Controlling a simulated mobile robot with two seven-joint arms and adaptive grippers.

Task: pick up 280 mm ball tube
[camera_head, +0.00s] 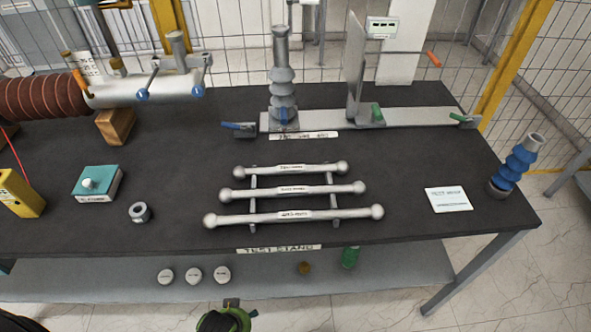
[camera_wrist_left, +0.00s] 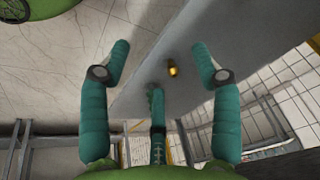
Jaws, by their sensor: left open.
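Three silver ball-ended tubes lie crosswise on a small rack (camera_head: 253,190) in the middle of the dark table. The back tube (camera_head: 260,171) is the shortest, the middle tube (camera_head: 260,193) is longer, and the front tube (camera_head: 250,217) is the longest. Each has a white label too small to read, so I cannot tell which is marked 280 mm. My left gripper (camera_wrist_left: 160,55) is open in the left wrist view, its teal fingers spread with nothing between them. No tube shows in that view. My right gripper is not in view.
A teal-topped box (camera_head: 98,184) and a metal ring (camera_head: 139,212) lie left of the rack. A white card (camera_head: 448,199) and a blue ribbed insulator (camera_head: 514,165) are at right. A clamp stand (camera_head: 400,118) stands behind. The lower shelf (camera_head: 110,283) holds several small items.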

